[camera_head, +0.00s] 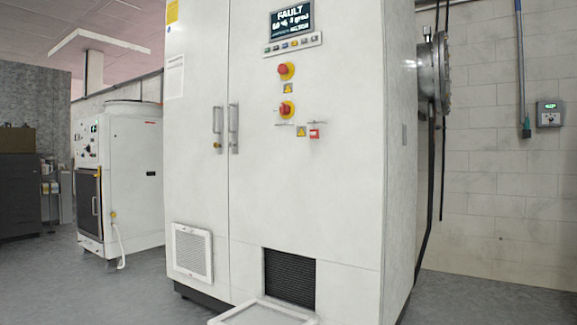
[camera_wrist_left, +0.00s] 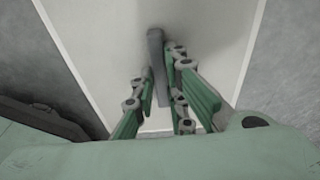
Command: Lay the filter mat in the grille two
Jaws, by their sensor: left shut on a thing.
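My left gripper (camera_wrist_left: 165,98) is shut on a narrow dark grey bar (camera_wrist_left: 156,58) in the left wrist view. The bar stands out against a broad white panel; I cannot tell whether it is a handle or the filter mat seen edge-on. In the head view, a dark, ribbed rectangular opening (camera_head: 289,278) sits low on the right of the white cabinet. A white-framed panel (camera_head: 262,314) lies low in front of it, cut off by the picture's bottom edge. A closed white grille (camera_head: 192,253) is at the lower left. Neither gripper shows in the head view.
The tall white cabinet (camera_head: 330,190) carries a fault display (camera_head: 291,20), red buttons and door handles (camera_head: 218,120). A smaller white machine (camera_head: 132,180) stands behind on the left. In the wrist view, grey floor (camera_wrist_left: 45,60) flanks the white panel (camera_wrist_left: 100,40).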

